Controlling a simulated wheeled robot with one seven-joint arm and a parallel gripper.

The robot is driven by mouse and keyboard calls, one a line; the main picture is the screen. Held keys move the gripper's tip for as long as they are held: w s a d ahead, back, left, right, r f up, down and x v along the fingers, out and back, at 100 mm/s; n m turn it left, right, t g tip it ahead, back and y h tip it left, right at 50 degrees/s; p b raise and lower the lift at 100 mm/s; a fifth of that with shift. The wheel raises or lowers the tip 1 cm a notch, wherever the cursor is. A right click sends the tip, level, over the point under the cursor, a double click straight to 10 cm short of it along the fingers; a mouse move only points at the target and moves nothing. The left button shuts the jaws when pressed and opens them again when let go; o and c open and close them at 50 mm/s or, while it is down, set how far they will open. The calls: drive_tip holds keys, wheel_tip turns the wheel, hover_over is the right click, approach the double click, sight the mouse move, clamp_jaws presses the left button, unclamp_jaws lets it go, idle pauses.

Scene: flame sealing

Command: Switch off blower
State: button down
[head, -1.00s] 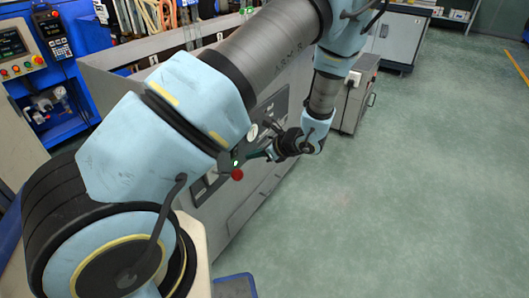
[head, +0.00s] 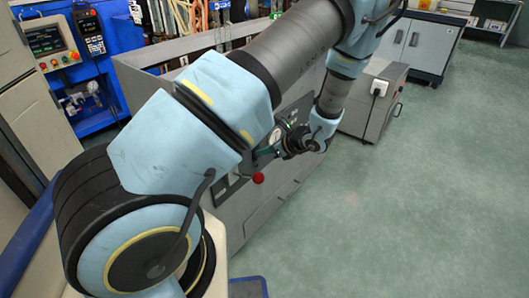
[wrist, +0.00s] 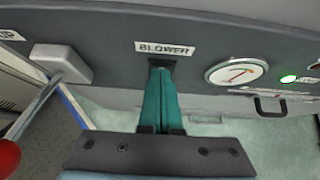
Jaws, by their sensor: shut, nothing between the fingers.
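The white BLOWER label (wrist: 165,49) is on the grey panel in the wrist view. Directly below it is a dark switch mount (wrist: 168,60), mostly hidden behind my fingertips. My gripper (wrist: 160,72) has its green fingers closed together with nothing between them, and their tips are at or just in front of this mount. I cannot tell whether they touch it, or the switch's position. In the head view my gripper (head: 264,156) is beside the front panel of the grey machine (head: 265,205), partly hidden by my arm.
A dial gauge (wrist: 236,72) and a lit green lamp (wrist: 288,79) are right of the label. A lever with a red knob (wrist: 8,158) sticks out at left; the knob also shows in the head view (head: 258,178). A grey cabinet (head: 372,102) stands beyond. Floor at right is clear.

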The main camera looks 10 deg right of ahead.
drive_tip(key=shift+r, duration=0.15)
drive_tip(key=shift+r+p, duration=0.65)
drive_tip(key=p+v, duration=0.1)
drive_tip(key=v, duration=1.2)
drive_tip(key=shift+p, duration=0.4)
drive_tip(key=shift+r, duration=0.1)
